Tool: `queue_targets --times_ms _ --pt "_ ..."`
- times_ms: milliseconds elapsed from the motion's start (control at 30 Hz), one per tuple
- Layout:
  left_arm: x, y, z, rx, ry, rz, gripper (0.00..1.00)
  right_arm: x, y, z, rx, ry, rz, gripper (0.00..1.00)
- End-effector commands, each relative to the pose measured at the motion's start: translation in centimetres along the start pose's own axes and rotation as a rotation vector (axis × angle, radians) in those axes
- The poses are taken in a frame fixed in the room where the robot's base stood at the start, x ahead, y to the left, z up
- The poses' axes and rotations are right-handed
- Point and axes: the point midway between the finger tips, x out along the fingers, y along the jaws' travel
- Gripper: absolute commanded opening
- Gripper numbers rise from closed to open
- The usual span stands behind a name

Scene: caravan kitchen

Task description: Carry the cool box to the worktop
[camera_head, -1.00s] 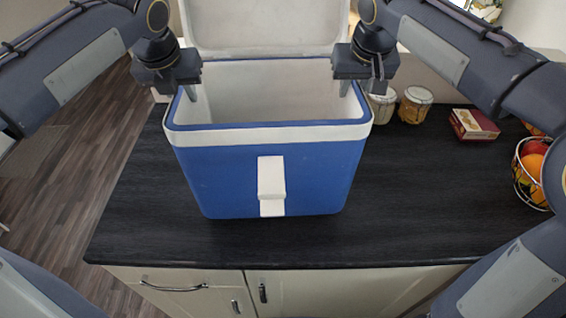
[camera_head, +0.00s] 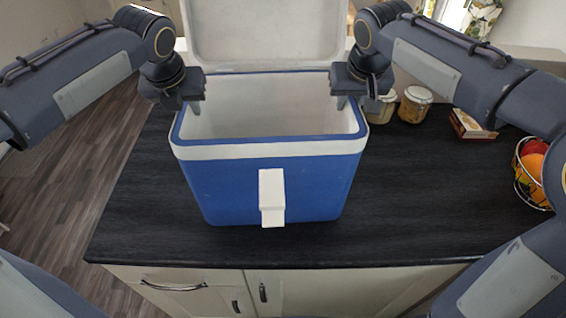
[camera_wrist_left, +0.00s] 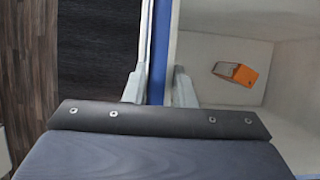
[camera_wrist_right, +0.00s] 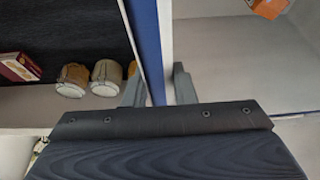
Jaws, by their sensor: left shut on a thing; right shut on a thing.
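The cool box (camera_head: 225,190) is blue with a white rim band, a white front latch and a raised white lid (camera_head: 265,30). It is upright over the dark worktop (camera_head: 430,190), near its front edge; whether its base touches cannot be told. My left gripper (camera_head: 190,103) is shut on its left side wall, one finger inside and one outside, as the left wrist view (camera_wrist_left: 155,90) shows. My right gripper (camera_head: 345,100) is shut on the right side wall the same way, also seen in the right wrist view (camera_wrist_right: 158,90). An orange carton (camera_wrist_left: 241,73) lies inside the box.
Two jars (camera_head: 414,104) (camera_head: 381,107) stand behind the box's right side. A small red box (camera_head: 472,124) and a wire fruit basket (camera_head: 532,172) are further right. The worktop is clear between the cool box and the basket. Wood floor (camera_head: 60,190) lies left.

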Motion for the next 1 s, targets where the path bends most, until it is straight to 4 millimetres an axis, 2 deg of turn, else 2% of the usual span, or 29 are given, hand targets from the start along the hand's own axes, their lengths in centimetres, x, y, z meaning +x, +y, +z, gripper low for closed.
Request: queue_targets --times_ms 100,133,300,767,867,1000 --pt "0.1 -0.2 0.0 0.005 -0.008 -0.002 0.0 0.2 -0.1 0.0 -0.004 0.008 -0.003 0.0" --pt "0.5 -0.1 -0.3 0.005 0.0 0.0 0.25 0.6 -0.1 0.2 -0.004 0.0 0.0 0.25" --pt "0.5 -0.1 -0.2 0.003 0.0 0.0 0.46 0.5 -0.1 0.2 -0.003 0.0 0.0 0.46" --pt "0.4 0.0 -0.2 0.0 0.0 0.0 0.46 0.5 0.0 0.2 0.0 -0.001 0.0 0.46" --pt "-0.2 0.0 -0.1 0.0 -0.002 0.0 0.46 0.5 0.0 0.2 0.0 -0.001 0.0 0.46" --pt "-2.3 -0.1 -0.1 0.0 -0.004 -0.002 0.46 0.5 0.0 0.2 0.0 -0.001 0.0 0.46"
